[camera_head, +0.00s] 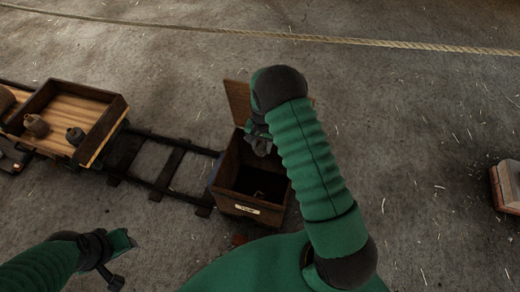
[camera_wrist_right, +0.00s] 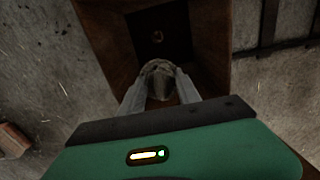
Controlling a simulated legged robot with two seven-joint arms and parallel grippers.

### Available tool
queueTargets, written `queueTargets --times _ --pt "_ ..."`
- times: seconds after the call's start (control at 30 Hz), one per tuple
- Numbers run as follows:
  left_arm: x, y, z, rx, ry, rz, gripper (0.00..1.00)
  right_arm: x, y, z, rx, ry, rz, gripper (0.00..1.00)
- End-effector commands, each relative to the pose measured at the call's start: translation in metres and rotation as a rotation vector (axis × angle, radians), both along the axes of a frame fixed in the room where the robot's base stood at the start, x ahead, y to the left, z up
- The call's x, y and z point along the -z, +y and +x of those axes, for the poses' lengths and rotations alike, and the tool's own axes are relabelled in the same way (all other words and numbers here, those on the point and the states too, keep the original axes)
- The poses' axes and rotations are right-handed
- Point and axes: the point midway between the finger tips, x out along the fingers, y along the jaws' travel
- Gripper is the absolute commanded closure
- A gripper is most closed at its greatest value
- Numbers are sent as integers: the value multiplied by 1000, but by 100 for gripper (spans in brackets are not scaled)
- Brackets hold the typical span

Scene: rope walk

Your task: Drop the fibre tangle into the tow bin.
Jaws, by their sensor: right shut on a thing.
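The tow bin (camera_head: 226,172) is an open brown wooden box with a small pale label on its front. Its lid (camera_head: 237,101) stands up at the back. My right gripper (camera_head: 260,146) is above the bin's far part, partly hidden by my arm in the head view. In the right wrist view it is shut on the fibre tangle (camera_wrist_right: 158,80), a greyish-tan clump between the two fingers, with the bin's dark opening beyond it. My left gripper (camera_head: 120,262) is low at the left, away from the bin; its finger gap is unclear.
A wooden cart (camera_head: 96,99) with small jugs stands on rails (camera_head: 167,172) left of the bin. A rope (camera_head: 300,37) stretches across the back. A brick-like block (camera_head: 507,185) lies at the right edge. The floor between is clear.

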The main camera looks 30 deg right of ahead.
Motion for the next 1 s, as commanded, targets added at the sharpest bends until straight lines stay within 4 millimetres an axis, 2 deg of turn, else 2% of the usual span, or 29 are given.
queueTargets --times 0.03,0.27,0.6,0.63,0.8,1.0 --pt "13 0 0 1 0 0 64 14 0 0 0 1 0 99" --pt "45 -1 0 1 1 0 64 45 2 0 -3 1 -3 99" --pt "47 0 0 1 1 0 64 48 1 0 -3 1 -2 99" --pt "47 0 0 1 1 0 64 48 1 0 -3 1 -2 57" --pt "47 0 0 1 1 0 64 48 1 0 -3 1 -2 36" --pt "47 0 0 1 1 0 64 48 1 0 -4 1 -2 36"
